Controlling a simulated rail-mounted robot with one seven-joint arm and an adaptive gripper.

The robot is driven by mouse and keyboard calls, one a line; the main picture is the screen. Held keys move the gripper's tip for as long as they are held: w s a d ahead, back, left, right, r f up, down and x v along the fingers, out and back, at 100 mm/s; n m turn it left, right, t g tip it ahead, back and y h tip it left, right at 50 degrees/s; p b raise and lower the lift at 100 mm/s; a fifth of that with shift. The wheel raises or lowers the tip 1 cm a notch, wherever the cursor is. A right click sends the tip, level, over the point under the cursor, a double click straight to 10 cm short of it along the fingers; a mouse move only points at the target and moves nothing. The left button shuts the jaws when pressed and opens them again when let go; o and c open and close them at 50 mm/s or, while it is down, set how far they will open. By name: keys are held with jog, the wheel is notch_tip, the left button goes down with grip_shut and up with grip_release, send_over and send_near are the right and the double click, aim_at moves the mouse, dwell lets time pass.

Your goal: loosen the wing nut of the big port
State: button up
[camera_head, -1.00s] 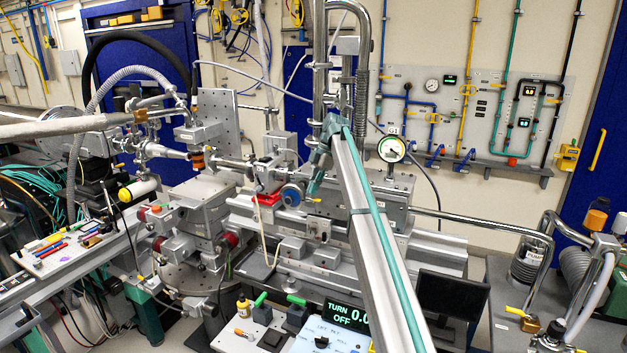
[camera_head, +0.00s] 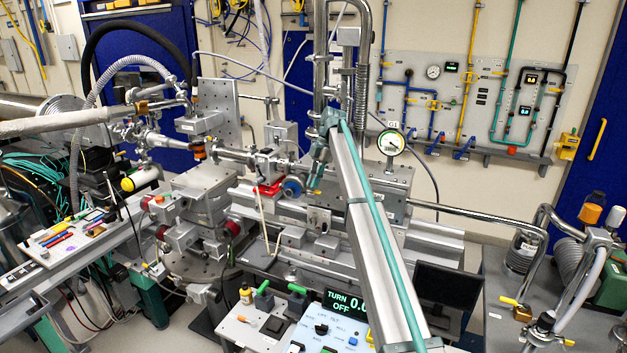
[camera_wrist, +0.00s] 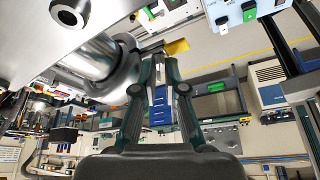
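My gripper (camera_head: 316,182) hangs at the far end of my arm in the head view, small and close to a blue round knob (camera_head: 292,187) on the bench equipment. In the wrist view my gripper (camera_wrist: 160,65) shows two dark teal fingers standing apart, with nothing between them. A large shiny metal cylinder (camera_wrist: 95,62) lies to the left of the fingers, apart from them as far as I can tell. A metal fitting with a dark round hole (camera_wrist: 70,14) is at the upper left. I cannot make out the wing nut or tell which part is the big port.
A round dial gauge (camera_head: 391,142) stands right of my arm. A control panel (camera_head: 335,335) and a dark screen (camera_head: 448,290) sit in front. Hoses and pipes (camera_head: 60,122) crowd the left. A pipework table (camera_head: 500,320) is at the right.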

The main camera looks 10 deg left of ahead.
jog(key=shift+o, duration=1.1)
jog(key=shift+f+m+b, duration=0.15)
jog(key=shift+m+b, duration=0.25)
jog(key=shift+b, duration=0.75)
